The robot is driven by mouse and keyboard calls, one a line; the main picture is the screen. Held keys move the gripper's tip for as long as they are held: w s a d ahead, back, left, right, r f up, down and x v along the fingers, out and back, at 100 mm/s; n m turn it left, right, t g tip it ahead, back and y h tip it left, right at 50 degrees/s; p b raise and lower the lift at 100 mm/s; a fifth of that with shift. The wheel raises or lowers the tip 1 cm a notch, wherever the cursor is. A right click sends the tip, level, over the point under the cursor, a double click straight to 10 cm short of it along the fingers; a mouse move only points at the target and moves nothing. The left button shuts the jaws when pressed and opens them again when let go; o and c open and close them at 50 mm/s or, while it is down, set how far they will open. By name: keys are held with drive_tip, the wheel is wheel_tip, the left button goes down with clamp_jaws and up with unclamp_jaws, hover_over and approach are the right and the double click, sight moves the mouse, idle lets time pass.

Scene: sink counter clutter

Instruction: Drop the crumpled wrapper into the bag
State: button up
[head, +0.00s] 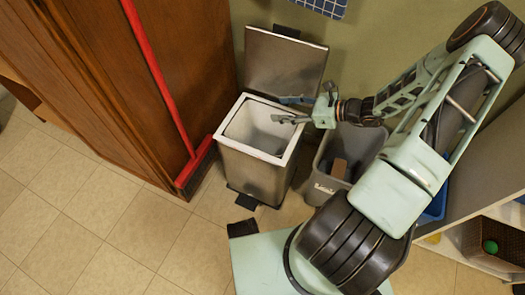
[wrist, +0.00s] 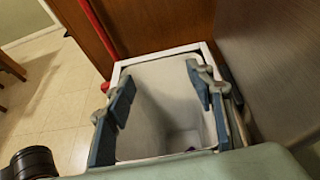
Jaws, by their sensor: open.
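My gripper (head: 281,109) is open above the mouth of a metal pedal bin (head: 255,172) with its lid up. In the wrist view its two fingers (wrist: 162,76) are spread, with nothing between them. The bin has a white rim (wrist: 155,57) and a pale, smooth inside; I cannot tell whether this is a bag. A small dark purplish spot shows low in the bin at the near edge in the wrist view; I cannot tell what it is. I cannot make out a crumpled wrapper in either view.
The raised lid (head: 285,65) stands behind the bin. A grey open bin (head: 322,181) with a brown item inside is to the right, beneath my arm. A red-handled broom (head: 160,80) leans by the wooden cabinet (head: 110,85) at left. Tiled floor (head: 90,220) is clear at front left.

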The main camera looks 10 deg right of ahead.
drive_tip(key=v, duration=0.6)
idle(0.3)
